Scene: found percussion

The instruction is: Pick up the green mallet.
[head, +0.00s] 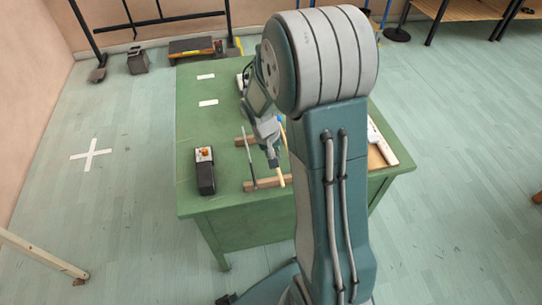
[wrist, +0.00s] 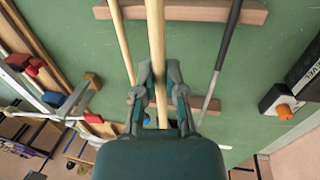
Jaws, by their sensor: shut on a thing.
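My gripper (wrist: 158,85) is shut on a pale wooden mallet handle (wrist: 156,35), with one finger on each side of it. The held handle's near end (head: 281,180) also shows in the head view just below my gripper (head: 270,150). The head of this mallet is hidden behind my gripper, so I see no green on it. A second pale handle (wrist: 122,45) lies to its left in the wrist view, with a blue ball (wrist: 148,118) near its far end. A beater with a black grip (wrist: 234,20) and grey shaft lies to the right.
Two wooden bars (wrist: 215,12) (head: 262,184) lie on the green table (head: 225,200). A black box with an orange knob (head: 204,170) stands at the table's left. Coloured blocks and wooden pieces (wrist: 38,65) are on the left in the wrist view.

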